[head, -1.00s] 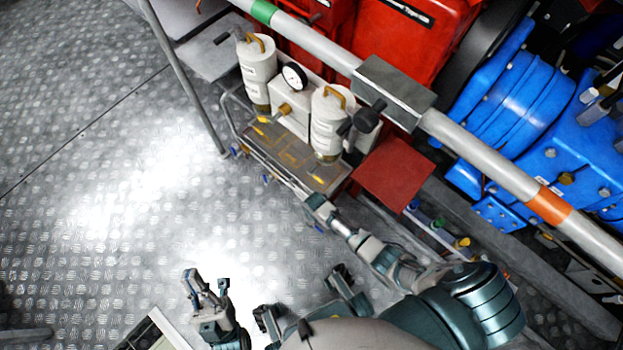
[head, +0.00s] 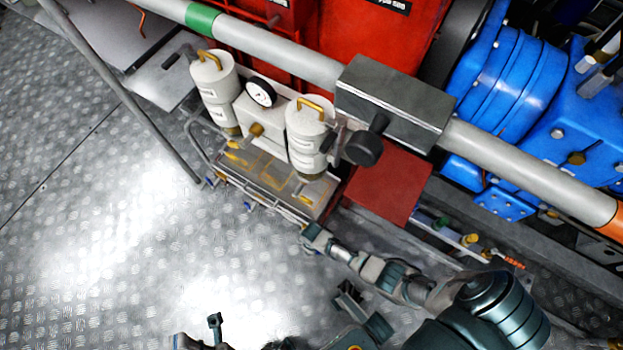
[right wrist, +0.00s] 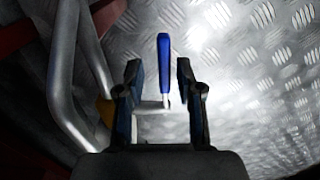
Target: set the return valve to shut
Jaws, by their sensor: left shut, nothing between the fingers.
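A blue lever handle (right wrist: 164,65) stands between the fingers of my right gripper (right wrist: 158,80) in the right wrist view. The fingers are open on either side of it, with gaps. The lever is joined to a pale fitting (right wrist: 160,122). No label shows, so I cannot tell whether it is the return valve. In the head view my right gripper (head: 314,238) is at the front right corner of the filter unit's tray (head: 270,182). Other small blue levers (head: 248,207) sit along the tray's front edge. My left gripper (head: 202,334) is shut and empty at the bottom edge.
Two white filter canisters (head: 213,85) (head: 308,130) and a gauge (head: 261,92) stand above the tray. A grey pipe (head: 285,55) with a dark box (head: 395,100) crosses overhead. A slanting grey post (head: 120,90) stands left. The metal floor (head: 90,240) is open.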

